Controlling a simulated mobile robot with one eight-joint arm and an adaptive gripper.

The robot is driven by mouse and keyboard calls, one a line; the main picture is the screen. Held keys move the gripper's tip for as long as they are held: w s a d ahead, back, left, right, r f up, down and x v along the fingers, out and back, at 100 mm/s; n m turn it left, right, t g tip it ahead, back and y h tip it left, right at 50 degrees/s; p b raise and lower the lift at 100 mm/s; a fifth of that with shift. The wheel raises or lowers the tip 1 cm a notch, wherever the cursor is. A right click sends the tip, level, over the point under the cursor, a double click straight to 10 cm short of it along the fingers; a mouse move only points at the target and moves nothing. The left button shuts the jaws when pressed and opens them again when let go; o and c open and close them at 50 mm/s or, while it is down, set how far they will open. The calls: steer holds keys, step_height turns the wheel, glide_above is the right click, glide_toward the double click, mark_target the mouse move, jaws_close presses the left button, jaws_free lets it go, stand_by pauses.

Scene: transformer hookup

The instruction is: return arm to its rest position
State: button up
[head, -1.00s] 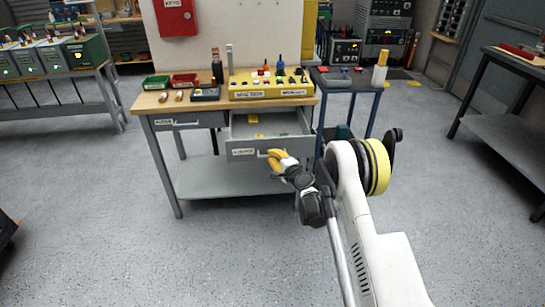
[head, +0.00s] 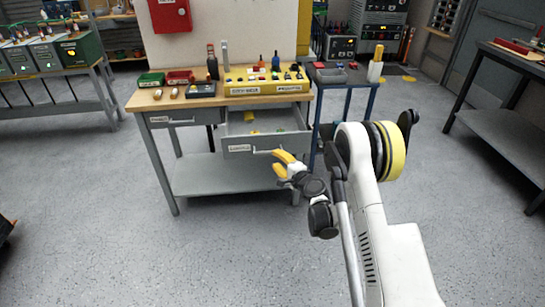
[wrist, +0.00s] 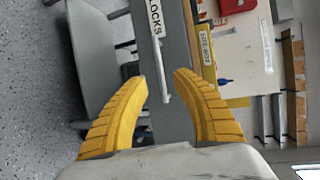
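My gripper (head: 280,163) has yellow fingers and hangs in front of the workbench, just off the open right drawer (head: 262,146). In the wrist view my gripper (wrist: 159,75) is open, with its two fingers apart and nothing between them. The drawer handle (wrist: 160,72) and a label reading "LOCKS" show beyond the fingertips. The handle looks apart from the fingers. My white arm reaches in from the lower right of the head view, bent at the elbow.
The workbench (head: 140,101) carries a yellow lockout box (head: 262,88), red and green trays and small tools. A small yellow item (head: 249,116) lies in the drawer. A dark cart (head: 345,78) stands to its right. Another table (head: 514,60) is far right. Floor in front is clear.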

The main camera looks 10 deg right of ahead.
steer(key=shift+s, duration=0.1)
stand_by(0.3)
steer(key=s+a+r+n+g, duration=0.1)
steer(key=s+r+n+g, duration=0.4)
steer(key=r, duration=1.2)
steer(key=s+d+r+n+h, duration=0.1)
steer(key=s+r+n, duration=0.15)
steer(key=s, duration=0.55)
steer(key=s+d+r+n+h, duration=0.15)
steer(key=s+r, duration=0.25)
steer(key=s, duration=0.4)
steer(key=s+d+f+n+g+h, duration=0.1)
steer(key=s+d+n+h, duration=0.1)
steer(key=s, duration=0.9)
steer(key=s+d+f+n+g+h, duration=0.1)
steer(key=s+d+n, duration=0.2)
steer(key=s, duration=0.9)
steer(key=shift+s+d+f+g+h, duration=0.25)
steer(key=shift+d+g+h, duration=0.15)
steer(key=shift+d, duration=0.1)
